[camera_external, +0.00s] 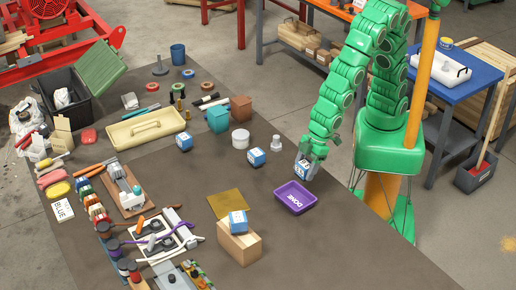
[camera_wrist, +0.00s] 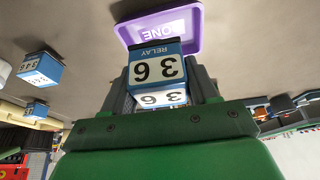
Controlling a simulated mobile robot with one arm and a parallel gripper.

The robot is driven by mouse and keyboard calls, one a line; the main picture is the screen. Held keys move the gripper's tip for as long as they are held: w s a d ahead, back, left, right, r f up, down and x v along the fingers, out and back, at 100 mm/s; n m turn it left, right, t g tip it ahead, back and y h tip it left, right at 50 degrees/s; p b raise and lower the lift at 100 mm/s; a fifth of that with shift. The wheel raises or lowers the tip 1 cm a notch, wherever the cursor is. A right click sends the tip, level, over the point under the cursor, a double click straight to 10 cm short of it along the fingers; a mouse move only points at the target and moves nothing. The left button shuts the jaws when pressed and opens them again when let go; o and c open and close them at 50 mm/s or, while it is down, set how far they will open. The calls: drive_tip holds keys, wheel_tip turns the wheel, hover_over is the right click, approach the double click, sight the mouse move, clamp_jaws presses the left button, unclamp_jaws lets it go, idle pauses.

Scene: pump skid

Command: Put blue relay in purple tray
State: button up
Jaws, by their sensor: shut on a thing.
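A blue and white relay marked 36 (camera_wrist: 157,68) is between the fingers of my gripper (camera_external: 305,167). The gripper is shut on this relay, which also shows in the external view (camera_external: 302,172). The purple tray (camera_external: 294,196), marked DONE, lies on the table just below and left of the gripper. In the wrist view the purple tray (camera_wrist: 190,40) shows just beyond the held relay and looks empty. Other blue and white relays stand on the table (camera_external: 256,157) (camera_external: 184,141), and one sits on a wooden block (camera_external: 238,221).
The wooden block (camera_external: 240,245) and a yellow-brown square sheet (camera_external: 226,204) lie left of the tray. A small pale fitting (camera_external: 276,143) and a white round container (camera_external: 240,138) stand behind. The table is clear right of and in front of the tray.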

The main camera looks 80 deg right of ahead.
sight(307, 165)
drive_tip(key=shift+w+a+f, duration=0.4)
drive_tip(key=shift+a+f, duration=0.15)
drive_tip(key=shift+f, duration=0.3)
drive_tip(key=shift+w+a+f, duration=0.45)
drive_tip(key=shift+a+f, duration=0.1)
drive_tip(key=shift+f, duration=0.35)
drive_tip(key=shift+w+a+f, duration=0.4)
drive_tip(key=shift+a+f, duration=0.15)
drive_tip(key=shift+f, duration=1.75)
drive_tip(key=shift+f, duration=0.15)
drive_tip(key=o, duration=1.1)
drive_tip(key=shift+o, duration=0.2)
drive_tip(key=shift+v, duration=6.2)
